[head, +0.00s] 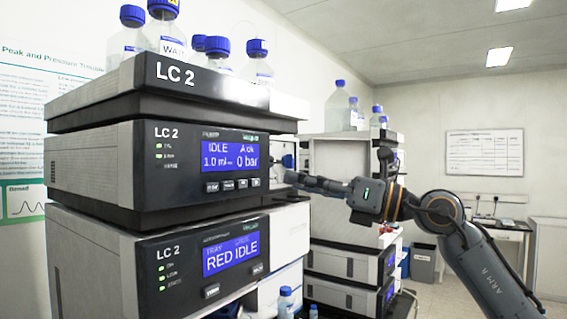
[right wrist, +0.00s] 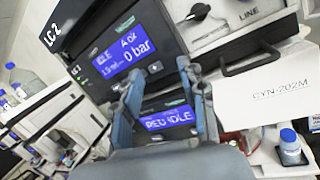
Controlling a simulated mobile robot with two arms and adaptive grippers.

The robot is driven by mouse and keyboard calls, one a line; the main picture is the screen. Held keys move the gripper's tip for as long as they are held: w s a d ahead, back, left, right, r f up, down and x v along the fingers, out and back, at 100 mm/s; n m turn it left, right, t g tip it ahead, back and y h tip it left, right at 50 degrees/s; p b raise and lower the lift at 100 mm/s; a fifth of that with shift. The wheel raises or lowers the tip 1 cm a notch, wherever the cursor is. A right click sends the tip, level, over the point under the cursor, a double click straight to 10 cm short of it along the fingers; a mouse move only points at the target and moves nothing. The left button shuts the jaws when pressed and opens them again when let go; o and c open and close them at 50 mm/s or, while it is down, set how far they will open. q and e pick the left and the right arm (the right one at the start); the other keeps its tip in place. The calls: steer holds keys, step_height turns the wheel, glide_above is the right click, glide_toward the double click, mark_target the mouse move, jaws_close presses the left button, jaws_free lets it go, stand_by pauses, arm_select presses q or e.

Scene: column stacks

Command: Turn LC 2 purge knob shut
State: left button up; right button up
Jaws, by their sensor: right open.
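The LC 2 stack (head: 205,165) stands at the left in the head view. Its upper module's screen reads IDLE and 0 bar, and the same screen (right wrist: 125,57) shows tilted in the right wrist view. My right gripper (head: 291,178) is beside the stack's right front edge. Its two fingers (right wrist: 160,76) are apart with nothing between them. My left gripper is not in view.
Bottles with blue caps (head: 190,45) stand on top of the stack. A second stack (head: 345,262) stands behind to the right. A white box marked CYN-202M (right wrist: 268,92) and a small bottle (right wrist: 289,146) are at the right in the right wrist view.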

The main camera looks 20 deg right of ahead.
steer(key=s+d+r+t+h, duration=0.1)
steer(key=d+r+h, duration=0.3)
steer(key=d, duration=0.4)
steer(key=p, duration=0.6)
glide_toward(278, 161)
steer(key=x, duration=0.7)
steer(key=shift+w+a, duration=0.2)
steer(key=shift+a, duration=0.05)
steer(key=shift+w+a+f, duration=0.1)
steer(key=shift+w+a, duration=0.15)
steer(key=shift+w, duration=0.1)
jaws_close()
